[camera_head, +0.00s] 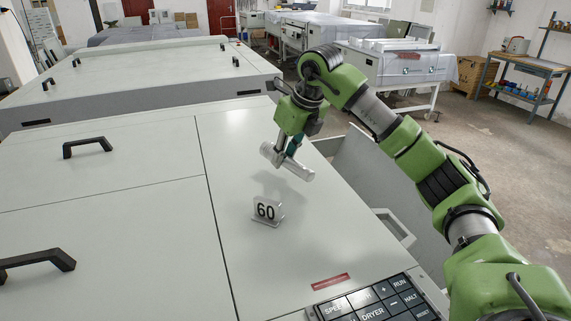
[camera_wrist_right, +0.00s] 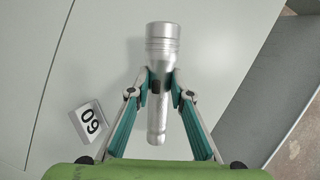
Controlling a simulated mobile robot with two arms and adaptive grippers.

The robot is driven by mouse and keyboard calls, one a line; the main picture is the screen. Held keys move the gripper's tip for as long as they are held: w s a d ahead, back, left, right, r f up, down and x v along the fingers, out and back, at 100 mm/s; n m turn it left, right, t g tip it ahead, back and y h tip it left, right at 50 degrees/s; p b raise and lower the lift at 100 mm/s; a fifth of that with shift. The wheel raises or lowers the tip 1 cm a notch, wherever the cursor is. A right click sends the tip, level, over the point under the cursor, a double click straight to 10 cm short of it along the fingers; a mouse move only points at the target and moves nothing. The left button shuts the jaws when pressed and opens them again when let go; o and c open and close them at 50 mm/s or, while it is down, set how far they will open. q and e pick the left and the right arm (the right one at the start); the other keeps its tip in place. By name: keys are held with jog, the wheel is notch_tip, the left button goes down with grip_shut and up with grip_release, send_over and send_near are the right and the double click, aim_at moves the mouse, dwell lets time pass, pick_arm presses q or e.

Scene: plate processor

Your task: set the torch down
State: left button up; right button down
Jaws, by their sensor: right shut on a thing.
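A silver torch (camera_head: 300,170) is held in my right gripper (camera_head: 288,154), above the pale top of the plate processor (camera_head: 235,205). In the right wrist view the torch (camera_wrist_right: 160,45) lies between the two teal fingers of the right gripper (camera_wrist_right: 160,84), which are shut on its narrower body. Its wide ribbed head points to the top of that view. A shadow on the processor top below shows that the torch is apart from the surface. My left gripper is not in view.
A button panel (camera_head: 375,302) is at the front edge. Black handles (camera_head: 87,146) rise at the left. The surface around the sign is clear.

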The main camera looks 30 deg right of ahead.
aim_at(286, 167)
jog(key=f, duration=0.3)
jog(key=shift+w+d+f, duration=0.15)
jog(key=shift+d+f, duration=0.05)
jog(key=shift+d, duration=0.1)
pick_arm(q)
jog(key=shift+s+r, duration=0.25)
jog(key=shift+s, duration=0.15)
pick_arm(e)
jog(key=shift+f, duration=0.1)
jog(key=shift+a+f, duration=0.1)
jog(key=shift+f, duration=0.1)
jog(key=c, duration=1.8)
grip_release()
jog(key=shift+c, duration=0.2)
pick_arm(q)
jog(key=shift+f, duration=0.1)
pick_arm(e)
jog(key=shift+r, duration=0.15)
